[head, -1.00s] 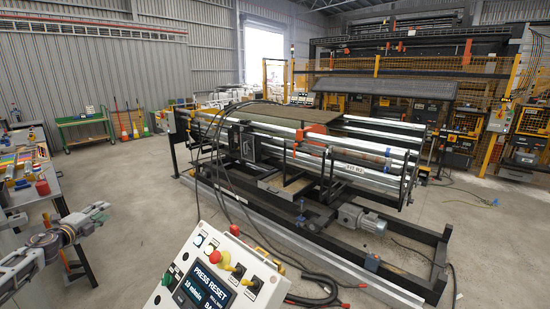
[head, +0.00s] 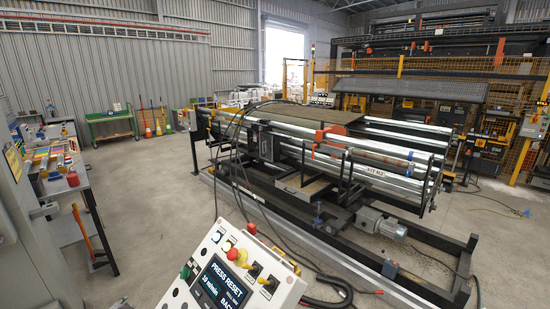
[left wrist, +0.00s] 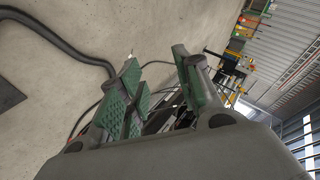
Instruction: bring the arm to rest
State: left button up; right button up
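My left gripper shows in the left wrist view (left wrist: 160,85); its green-padded fingers stand apart with nothing between them. Grey floor and a dark hose lie beyond the fingers. In the head view only a small bit at the bottom edge, left of the control panel, may be part of my left arm. My right gripper is in neither view.
A control panel (head: 225,285) reading PRESS RESET stands close at bottom centre. The roller machine (head: 330,150) fills the middle and right. A workbench (head: 65,185) with coloured items is at left. Open floor (head: 150,210) lies between. A green cart (head: 112,125) stands by the wall.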

pick_arm(q)
jog(key=s+d+f+n+g+h, duration=0.1)
jog(key=s+d+f+g, duration=0.1)
jog(key=s+d+f, duration=0.9)
jog(key=s+d+f+n+g+h, duration=0.2)
jog(key=s+d+f, duration=0.7)
jog(key=s+f, duration=0.45)
jog(key=s+d+f+g, duration=0.1)
jog(key=s+d+f, duration=0.2)
jog(key=s+d, duration=0.3)
jog(key=s+d+f+g+h, duration=0.1)
jog(key=s+d+f, duration=0.2)
jog(key=s+d, duration=0.4)
jog(key=s+d+f+g+h, duration=0.1)
jog(key=s+d, duration=0.6)
jog(key=s, duration=0.9)
notch_tip(320, 180, down, 2)
jog(key=shift+s+d+f+n+g, duration=0.2)
jog(key=shift+n+g, duration=0.2)
jog(key=shift+g, duration=0.2)
